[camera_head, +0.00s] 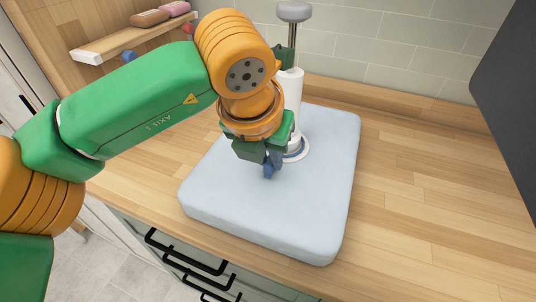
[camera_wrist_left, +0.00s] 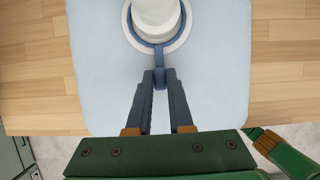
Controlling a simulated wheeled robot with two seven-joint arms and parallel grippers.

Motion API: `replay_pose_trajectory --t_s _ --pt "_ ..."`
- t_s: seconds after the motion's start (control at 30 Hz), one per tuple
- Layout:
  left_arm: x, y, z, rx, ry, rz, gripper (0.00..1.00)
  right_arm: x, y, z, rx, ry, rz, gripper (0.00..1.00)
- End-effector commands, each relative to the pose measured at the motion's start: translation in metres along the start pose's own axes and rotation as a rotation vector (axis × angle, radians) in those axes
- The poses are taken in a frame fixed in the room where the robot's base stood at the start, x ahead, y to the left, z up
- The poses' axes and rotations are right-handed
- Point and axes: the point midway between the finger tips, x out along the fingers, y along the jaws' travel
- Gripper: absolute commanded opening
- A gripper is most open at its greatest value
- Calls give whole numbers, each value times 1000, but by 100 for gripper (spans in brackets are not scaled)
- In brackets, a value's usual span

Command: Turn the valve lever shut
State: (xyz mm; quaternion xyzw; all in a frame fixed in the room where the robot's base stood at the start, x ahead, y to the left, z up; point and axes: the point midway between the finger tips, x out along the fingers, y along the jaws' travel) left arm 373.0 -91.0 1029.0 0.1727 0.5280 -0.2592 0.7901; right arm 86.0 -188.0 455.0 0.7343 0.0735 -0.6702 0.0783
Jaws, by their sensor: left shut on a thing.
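A white upright post (camera_head: 294,95) with a grey round cap (camera_head: 294,11) stands on a pale blue slab (camera_head: 335,175). In the left wrist view, a blue ring goes around the post's foot, and a short blue lever tab (camera_wrist_left: 160,53) sticks out from it toward me. My left gripper (camera_head: 271,170) points down beside the post's foot. Its two dark blue fingers, also in the left wrist view (camera_wrist_left: 160,78), are shut on the end of the tab. In the head view the gripper hides most of the lever. My right gripper is not in view.
The slab lies on a wooden counter (camera_head: 425,175) with a tiled wall behind. A wooden shelf (camera_head: 125,40) with rolled towels is at the upper left. Drawers with black handles (camera_head: 190,253) are below the front edge. A dark panel (camera_head: 508,80) stands at the right.

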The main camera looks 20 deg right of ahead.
Motion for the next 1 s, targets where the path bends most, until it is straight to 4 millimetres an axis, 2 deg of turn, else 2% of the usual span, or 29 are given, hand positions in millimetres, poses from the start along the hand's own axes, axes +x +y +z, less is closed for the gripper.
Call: replay_pose_trajectory --t_s 0.03,0.07,0.1,0.17,0.47,0.57,0.7,0.8,1.0 --pt "0 0 0 -1 0 0 0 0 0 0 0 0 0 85" --pt "0 0 0 -1 0 0 25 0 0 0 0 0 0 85" --pt "0 0 0 -1 0 0 35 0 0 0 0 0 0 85" --pt "0 0 0 -1 0 0 50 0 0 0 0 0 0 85" --pt "-2 0 0 0 -1 0 50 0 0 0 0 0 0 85" --pt "-16 0 1 -1 -4 0 50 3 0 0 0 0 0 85" --pt "-48 0 0 -1 -4 0 50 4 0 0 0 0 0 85" --pt "-64 0 1 -1 -2 1 50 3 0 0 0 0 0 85" --pt "-71 0 0 0 0 -1 50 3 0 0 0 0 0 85"
